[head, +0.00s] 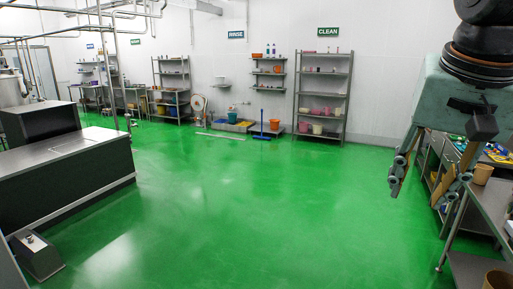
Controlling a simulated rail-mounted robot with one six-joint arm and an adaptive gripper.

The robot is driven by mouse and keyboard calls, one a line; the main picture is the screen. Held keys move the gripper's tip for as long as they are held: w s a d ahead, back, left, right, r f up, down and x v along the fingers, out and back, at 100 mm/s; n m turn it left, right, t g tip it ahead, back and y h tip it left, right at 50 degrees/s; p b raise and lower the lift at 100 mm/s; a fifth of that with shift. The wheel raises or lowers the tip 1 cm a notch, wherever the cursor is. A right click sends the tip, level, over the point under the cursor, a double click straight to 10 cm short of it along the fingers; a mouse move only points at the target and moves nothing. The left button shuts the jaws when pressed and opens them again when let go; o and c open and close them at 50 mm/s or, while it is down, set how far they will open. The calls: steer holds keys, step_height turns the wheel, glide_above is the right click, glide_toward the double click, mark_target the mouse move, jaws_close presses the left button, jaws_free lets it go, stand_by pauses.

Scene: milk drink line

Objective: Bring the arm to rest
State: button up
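My gripper (418,198) hangs at the upper right of the head view, below the dark wrist of my arm. Its body is pale teal. Its two fingers point down and stand apart, with nothing visible between them. The gripper is open. It shows in front of the bench at the right, and I cannot tell how far from the bench it is. The upper part of my arm is out of view.
A steel bench (488,205) with items on it runs along the right edge. A steel machine (65,175) stands at the left. Shelving (347,95) lines the back wall, with a blue squeegee (262,125) nearby. The green floor (240,220) is clear in the middle.

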steer(key=s+a+f+n, duration=0.3)
steer(key=s+a+f, duration=0.1)
steer(key=s, duration=0.4)
steer(key=s+a+f+n+y, duration=0.1)
steer(key=s+a+f, duration=0.3)
steer(key=s, duration=0.5)
steer(key=shift+s+a+f+n, duration=0.3)
steer(key=shift+a+n, duration=0.15)
steer(key=shift+n, duration=0.45)
